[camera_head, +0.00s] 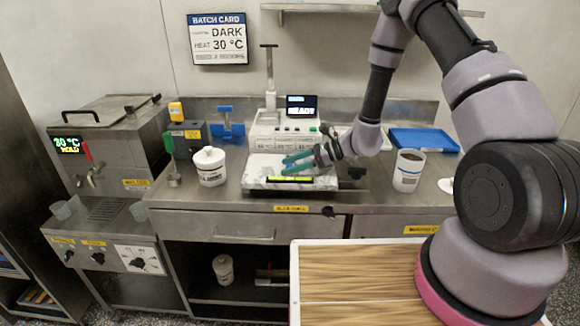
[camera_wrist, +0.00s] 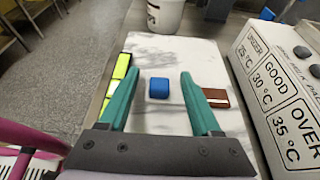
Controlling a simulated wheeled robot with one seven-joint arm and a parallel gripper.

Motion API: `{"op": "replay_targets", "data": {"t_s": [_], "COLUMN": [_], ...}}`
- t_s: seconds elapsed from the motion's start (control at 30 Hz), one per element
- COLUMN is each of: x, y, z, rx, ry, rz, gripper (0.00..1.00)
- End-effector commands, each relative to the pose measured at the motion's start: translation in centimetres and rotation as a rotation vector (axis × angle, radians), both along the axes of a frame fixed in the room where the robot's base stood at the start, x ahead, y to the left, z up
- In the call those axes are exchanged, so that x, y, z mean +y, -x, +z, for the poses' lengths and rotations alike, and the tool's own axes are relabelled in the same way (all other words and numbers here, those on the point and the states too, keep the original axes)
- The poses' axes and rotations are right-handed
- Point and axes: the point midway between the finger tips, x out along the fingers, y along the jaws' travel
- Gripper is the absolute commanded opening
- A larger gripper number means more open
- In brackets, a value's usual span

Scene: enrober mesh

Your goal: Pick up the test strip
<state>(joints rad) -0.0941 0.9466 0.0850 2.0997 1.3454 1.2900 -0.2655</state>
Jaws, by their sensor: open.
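My gripper (camera_head: 299,162) has green fingers and is low over the white marble slab (camera_head: 262,168). In the wrist view, its two fingers (camera_wrist: 158,78) are apart with a small blue block (camera_wrist: 158,88) between them, apparently untouched. A small brown flat piece (camera_wrist: 217,97) lies on the slab just right of the right finger, which partly covers it. No piece is plainly marked as the test strip; the brown piece may be it, and I cannot tell whether it joins the blue block. In the head view both are too small or hidden to make out.
A white instrument (camera_head: 284,128) with a display stands behind the slab; its temperature labels (camera_wrist: 268,85) show close on the right. A white tub (camera_head: 209,167) stands left, a white cup (camera_head: 408,171) and blue tray (camera_head: 424,139) right. Yellow-black labels (camera_wrist: 122,66) line the slab's left edge.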

Motion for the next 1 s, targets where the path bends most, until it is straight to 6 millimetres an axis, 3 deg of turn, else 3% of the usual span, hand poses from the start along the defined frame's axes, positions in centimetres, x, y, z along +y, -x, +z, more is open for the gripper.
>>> {"op": "replay_targets", "data": {"t_s": [0.27, 0.43, 0.77, 1.0], "x": [0.3, 0.3, 0.3, 0.3], "y": [0.0, 0.0, 0.0, -0.1], "z": [-0.1, -0.1, 0.0, 2.4], "rx": [-0.001, -0.001, -0.001, -0.005], "ry": [0.0, 0.0, 0.0, 0.0], "rz": [0.0, 0.0, 0.0, 0.0], "gripper": [0.65, 0.0, 0.0, 0.0]}}
